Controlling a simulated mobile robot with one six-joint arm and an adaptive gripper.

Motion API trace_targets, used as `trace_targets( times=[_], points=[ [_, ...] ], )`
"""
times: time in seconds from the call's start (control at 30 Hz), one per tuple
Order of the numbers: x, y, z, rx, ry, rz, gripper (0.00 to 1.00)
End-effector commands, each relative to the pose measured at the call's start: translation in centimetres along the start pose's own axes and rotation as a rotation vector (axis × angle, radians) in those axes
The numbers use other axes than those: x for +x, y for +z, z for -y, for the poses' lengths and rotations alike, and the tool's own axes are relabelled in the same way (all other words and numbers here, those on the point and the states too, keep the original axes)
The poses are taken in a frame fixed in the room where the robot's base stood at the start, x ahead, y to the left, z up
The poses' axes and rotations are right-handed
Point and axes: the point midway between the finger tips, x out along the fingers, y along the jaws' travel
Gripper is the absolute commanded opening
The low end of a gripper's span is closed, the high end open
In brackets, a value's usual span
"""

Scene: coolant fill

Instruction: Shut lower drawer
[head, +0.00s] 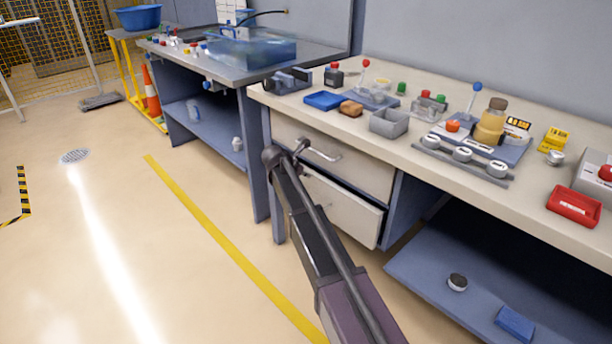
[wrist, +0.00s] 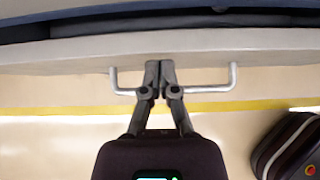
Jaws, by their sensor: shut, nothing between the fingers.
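The lower drawer (head: 345,213) under the cream-topped bench stands partly open, with a dark gap above its pale front. In the wrist view, a pale drawer front (wrist: 70,55) runs across the top with a dark opening behind it. Its silver U-shaped handle (wrist: 216,88) shows on both sides of my gripper (wrist: 160,66). My gripper is shut and empty, its fingertips between the handle's two legs, at or very near the front. Contact is unclear.
The upper drawer (head: 360,165) with a silver handle (head: 324,155) looks shut. The open blue lower shelf (head: 430,265) is to the right. Fixtures and small parts crowd the cream benchtop (head: 415,155). Open floor with a yellow line (head: 220,240) lies in front.

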Motion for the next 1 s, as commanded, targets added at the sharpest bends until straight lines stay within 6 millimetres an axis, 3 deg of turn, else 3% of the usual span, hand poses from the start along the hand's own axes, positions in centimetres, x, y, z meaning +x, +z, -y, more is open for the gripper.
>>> trace_targets(
  times=[0.57,1.0],
  points=[
    [-2.1,-2.1,-0.4,0.000,0.000,0.001,0.00],
    [-7.5,-2.0,-0.4,0.001,0.000,0.001,0.00]
  ],
)
